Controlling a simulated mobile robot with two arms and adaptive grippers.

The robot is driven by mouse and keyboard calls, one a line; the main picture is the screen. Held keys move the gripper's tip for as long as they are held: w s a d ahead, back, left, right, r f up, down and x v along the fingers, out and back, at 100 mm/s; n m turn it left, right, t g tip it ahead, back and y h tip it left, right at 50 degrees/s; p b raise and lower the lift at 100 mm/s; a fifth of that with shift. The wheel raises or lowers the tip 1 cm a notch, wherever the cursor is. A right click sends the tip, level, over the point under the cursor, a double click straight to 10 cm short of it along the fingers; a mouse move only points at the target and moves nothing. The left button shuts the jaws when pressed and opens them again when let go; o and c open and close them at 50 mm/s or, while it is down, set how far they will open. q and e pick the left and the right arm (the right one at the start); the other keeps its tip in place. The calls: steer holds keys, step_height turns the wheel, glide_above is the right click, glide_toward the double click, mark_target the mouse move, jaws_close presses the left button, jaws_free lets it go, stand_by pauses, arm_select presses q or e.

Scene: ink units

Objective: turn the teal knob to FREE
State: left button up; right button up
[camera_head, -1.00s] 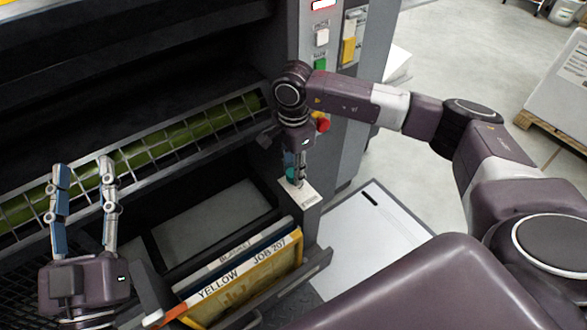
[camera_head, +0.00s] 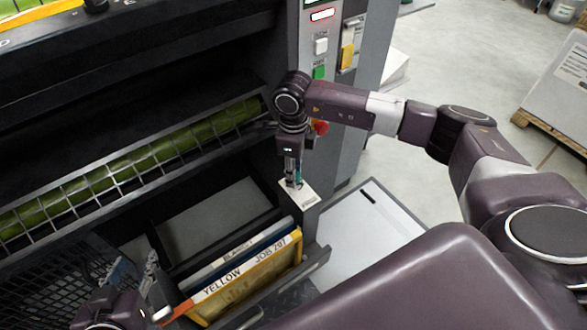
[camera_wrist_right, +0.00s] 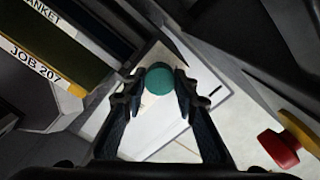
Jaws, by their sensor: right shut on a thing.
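The teal knob (camera_wrist_right: 156,84) shows as a round teal top in the right wrist view. It sits over a pale label plate (camera_head: 309,199); the print on the plate is too small to read, so I cannot tell the knob's setting. My right gripper (camera_wrist_right: 157,73) points down at the knob, with one finger on each side, shut on it. In the head view the fingers hide most of the knob. My left gripper (camera_head: 134,268) is at the lower left, fingers apart and empty, away from the knob.
A rack holds a yellow JOB 207 plate (camera_head: 250,281) left of the knob. A red button (camera_wrist_right: 278,149) on a yellow base is close to the right gripper. A green button (camera_head: 320,72) is on the panel above. A mesh guard (camera_head: 100,185) covers the green roller.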

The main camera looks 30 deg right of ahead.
arm_select(q)
steer(key=shift+s+a+f+g+y+p, duration=0.15)
steer(key=shift+s+a+f+g, duration=0.1)
steer(key=shift+s+f+g, duration=0.35)
steer(key=shift+s+a+f+g+y+p, duration=0.1)
steer(key=shift+s+a+f+g, duration=0.25)
steer(key=shift+s+f, duration=0.4)
steer(key=shift+s+a+f+g+y+p, duration=0.2)
steer(key=shift+s+f+g, duration=0.3)
steer(key=shift+s, duration=0.3)
arm_select(e)
steer(key=shift+m, duration=1)
steer(key=o, duration=1.2)
steer(key=shift+c, duration=0.2)
step_height(320, 180, up, 12)
